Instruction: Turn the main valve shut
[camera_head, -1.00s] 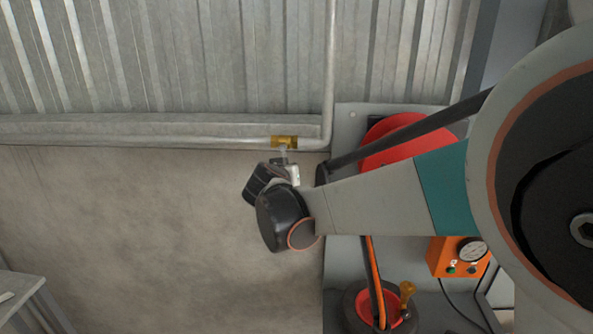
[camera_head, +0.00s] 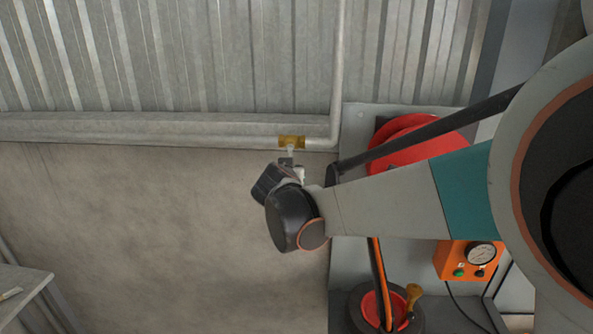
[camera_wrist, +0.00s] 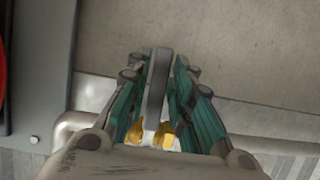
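The main valve is a brass body (camera_head: 291,142) on the horizontal grey pipe, left of the bend. Its pale lever (camera_head: 290,151) reaches down from the brass body towards my gripper (camera_head: 287,163). In the wrist view the grey lever (camera_wrist: 158,85) lies between the teal fingers of my gripper (camera_wrist: 162,68). The fingers stand close along both its sides and look shut on it. Brass parts of the valve (camera_wrist: 165,135) show between the finger bases. In the head view my own wrist hides most of the fingers.
Behind my arm a grey panel carries a red round part (camera_head: 405,128). An orange box with a gauge (camera_head: 466,261) sits lower right, near a red-centred round part (camera_head: 383,308). A table corner (camera_head: 22,287) is at lower left. The wall left of my gripper is bare.

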